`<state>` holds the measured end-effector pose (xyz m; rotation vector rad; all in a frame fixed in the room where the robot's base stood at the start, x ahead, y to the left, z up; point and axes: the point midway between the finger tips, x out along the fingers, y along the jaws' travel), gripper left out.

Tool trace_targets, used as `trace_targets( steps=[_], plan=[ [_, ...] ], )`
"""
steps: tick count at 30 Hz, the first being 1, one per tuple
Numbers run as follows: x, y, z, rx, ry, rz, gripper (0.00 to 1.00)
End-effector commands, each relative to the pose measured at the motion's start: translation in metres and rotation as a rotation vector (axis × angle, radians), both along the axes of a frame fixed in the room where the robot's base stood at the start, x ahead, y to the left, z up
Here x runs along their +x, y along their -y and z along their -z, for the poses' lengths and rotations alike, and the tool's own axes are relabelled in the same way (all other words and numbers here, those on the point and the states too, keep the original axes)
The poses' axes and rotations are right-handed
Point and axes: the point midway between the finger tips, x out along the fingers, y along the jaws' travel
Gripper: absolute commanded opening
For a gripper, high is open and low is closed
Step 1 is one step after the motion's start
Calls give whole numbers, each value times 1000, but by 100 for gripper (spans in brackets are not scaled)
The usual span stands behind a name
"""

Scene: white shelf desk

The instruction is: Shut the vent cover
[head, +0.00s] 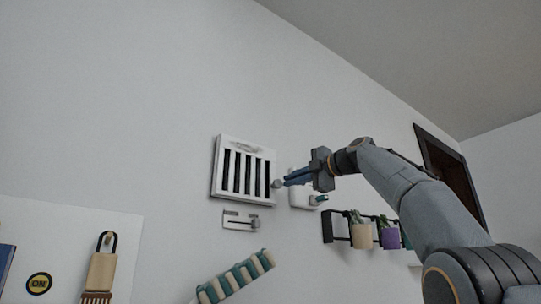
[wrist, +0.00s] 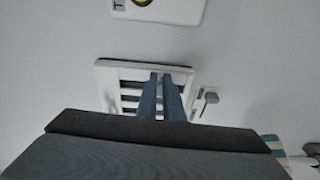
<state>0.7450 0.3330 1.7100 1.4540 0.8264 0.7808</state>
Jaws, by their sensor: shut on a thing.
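The vent cover (head: 217,170) is a white square frame with upright slats on the wall, and dark gaps show between the slats. A small round grey knob (head: 277,184) is at its right edge. My gripper (head: 284,183) reaches in from the right, and its blue fingers are closed on the knob. In the wrist view the vent cover (wrist: 104,92) lies behind the fingers of my gripper (wrist: 160,76). The fingertips are near the frame's upper rim there and hide the knob.
A slide latch plate (head: 240,221) is just below the vent. A white wall device (head: 301,201) is close under my gripper. A black rack (head: 328,228) with pots is at lower right, and a striped green-and-cream item (head: 235,278) is below. The wall above the vent is clear.

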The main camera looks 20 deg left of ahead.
Motion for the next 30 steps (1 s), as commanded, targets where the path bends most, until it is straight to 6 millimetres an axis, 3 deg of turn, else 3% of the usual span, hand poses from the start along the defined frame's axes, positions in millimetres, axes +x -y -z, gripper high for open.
trace_targets(
  steps=[1,10,30],
  plan=[
    [4,2,7,2,-6,5,0],
    [-19,36,-3,5,3,-3,0],
    [32,104,-11,4,4,-5,0]
  ],
)
